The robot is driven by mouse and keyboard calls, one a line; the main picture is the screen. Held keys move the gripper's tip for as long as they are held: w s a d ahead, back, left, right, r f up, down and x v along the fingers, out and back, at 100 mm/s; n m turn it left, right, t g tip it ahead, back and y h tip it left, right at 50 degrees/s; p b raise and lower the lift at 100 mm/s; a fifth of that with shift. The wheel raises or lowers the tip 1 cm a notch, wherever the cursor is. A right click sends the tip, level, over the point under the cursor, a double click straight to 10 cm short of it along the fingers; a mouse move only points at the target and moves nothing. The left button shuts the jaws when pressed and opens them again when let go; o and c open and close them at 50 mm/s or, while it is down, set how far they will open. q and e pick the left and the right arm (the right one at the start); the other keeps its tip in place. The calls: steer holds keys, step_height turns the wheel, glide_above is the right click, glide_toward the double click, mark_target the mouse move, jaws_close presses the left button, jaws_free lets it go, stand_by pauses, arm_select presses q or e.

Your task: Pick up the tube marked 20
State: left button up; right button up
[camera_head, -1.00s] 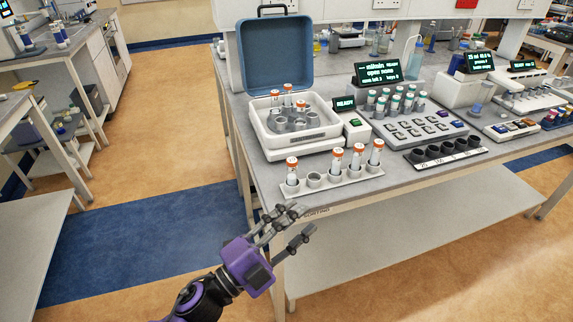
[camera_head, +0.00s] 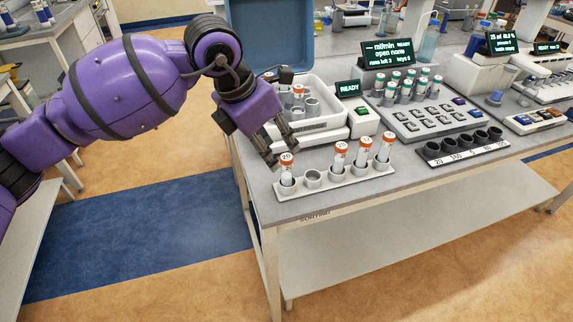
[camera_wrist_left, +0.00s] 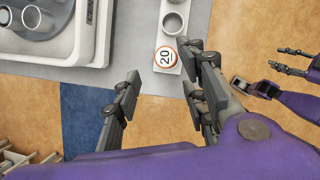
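The tube marked 20 (camera_head: 286,172) stands upright in the leftmost holder of a grey rack (camera_head: 330,183), with an orange-rimmed white cap. My left gripper (camera_head: 281,155) is open above and around its cap, reaching down from behind; contact cannot be told. In the left wrist view the cap marked 20 (camera_wrist_left: 166,57) shows between the spread fingers of my left gripper (camera_wrist_left: 160,64), toward their tips. My right gripper (camera_wrist_left: 260,67) shows at the right edge of the left wrist view, fingers apart and empty, over the floor.
The holder (camera_head: 312,180) beside the tube is empty. Three orange-capped tubes (camera_head: 340,157) stand farther right. Behind is a white centrifuge (camera_head: 335,128) with its blue lid (camera_head: 285,45) raised. A block of dark numbered wells (camera_head: 462,150) lies to the right.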

mark_target(282, 159)
arm_select(q)
steer(key=shift+w+d+f, duration=0.2)
steer(key=shift+w+f, duration=0.3)
steer(key=shift+f, duration=0.2)
steer(key=shift+s+d+f, duration=0.3)
steer(key=shift+f, duration=0.1)
steer(key=shift+s+d+f, duration=0.1)
steer(key=shift+d+f, duration=0.25)
steer(key=shift+f, duration=0.4)
steer(key=x, duration=0.3)
steer(key=shift+p, duration=0.35)
steer(key=shift+w+f, duration=0.15)
steer(key=shift+w, duration=0.1)
steer(key=shift+s, duration=0.1)
arm_select(e)
steer(key=shift+s+d+r, duration=0.1)
steer(key=shift+s+r, duration=0.05)
steer(key=shift+r, duration=0.15)
arm_select(q)
jaws_close()
arm_select(e)
steer(key=shift+w+r, duration=0.1)
steer(key=shift+w, duration=0.2)
